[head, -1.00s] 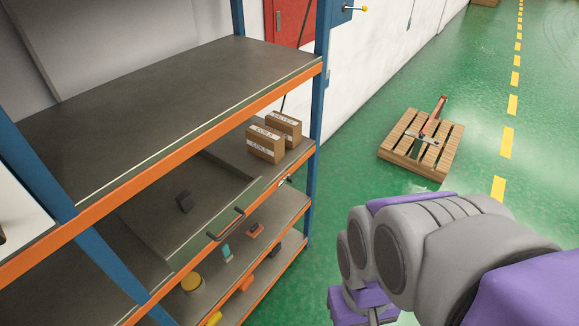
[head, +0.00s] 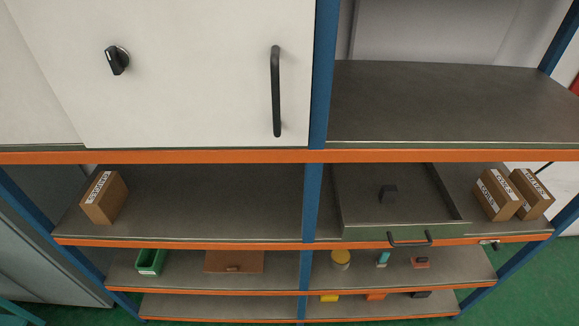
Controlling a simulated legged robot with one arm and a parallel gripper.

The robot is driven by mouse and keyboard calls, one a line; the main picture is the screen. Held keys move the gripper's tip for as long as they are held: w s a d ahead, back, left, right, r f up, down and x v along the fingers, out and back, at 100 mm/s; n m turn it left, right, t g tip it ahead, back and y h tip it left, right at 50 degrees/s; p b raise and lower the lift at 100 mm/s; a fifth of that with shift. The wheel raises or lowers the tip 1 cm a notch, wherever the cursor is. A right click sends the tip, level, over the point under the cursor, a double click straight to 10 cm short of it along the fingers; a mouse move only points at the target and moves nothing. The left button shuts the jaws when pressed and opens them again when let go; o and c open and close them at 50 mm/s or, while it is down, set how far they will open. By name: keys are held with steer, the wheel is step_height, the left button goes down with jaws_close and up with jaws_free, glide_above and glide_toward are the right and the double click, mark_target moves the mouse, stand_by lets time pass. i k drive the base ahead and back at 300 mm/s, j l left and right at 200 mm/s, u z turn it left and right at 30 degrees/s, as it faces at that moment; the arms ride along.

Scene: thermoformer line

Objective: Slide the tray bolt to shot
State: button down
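A small metal fitting (head: 491,243), which looks like the tray bolt, sits at the shelf edge right of the tray front. It is too small to tell whether it is drawn or shot. My gripper is not in view, so its opening and its distance from the bolt do not show.
Two labelled cartons (head: 496,195) stand right of the tray. A blue upright (head: 311,205) divides the bays. A white cabinet door (head: 200,70) with knob and handle is at upper left. Small items, including a yellow tub (head: 341,257), lie on the lower shelves. Green floor shows at bottom right.

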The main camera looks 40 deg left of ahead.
mark_target(494, 244)
steer(key=k+l+u, duration=0.1)
steer(key=u, duration=0.3)
steer(key=k+u, duration=0.55)
steer(key=u, duration=0.2)
steer(key=k+j+u, duration=0.1)
steer(key=k, duration=0.4)
steer(key=k+j+u, duration=0.1)
steer(key=k+j, duration=0.2)
steer(key=k, duration=0.15)
steer(key=i+l+z, duration=0.65)
steer(key=i+l, duration=0.15)
steer(key=i+l+z, duration=0.15)
steer(key=i+z, duration=0.2)
steer(key=i, duration=0.25)
steer(key=i+j+u, duration=0.3)
steer(key=i, duration=0.05)
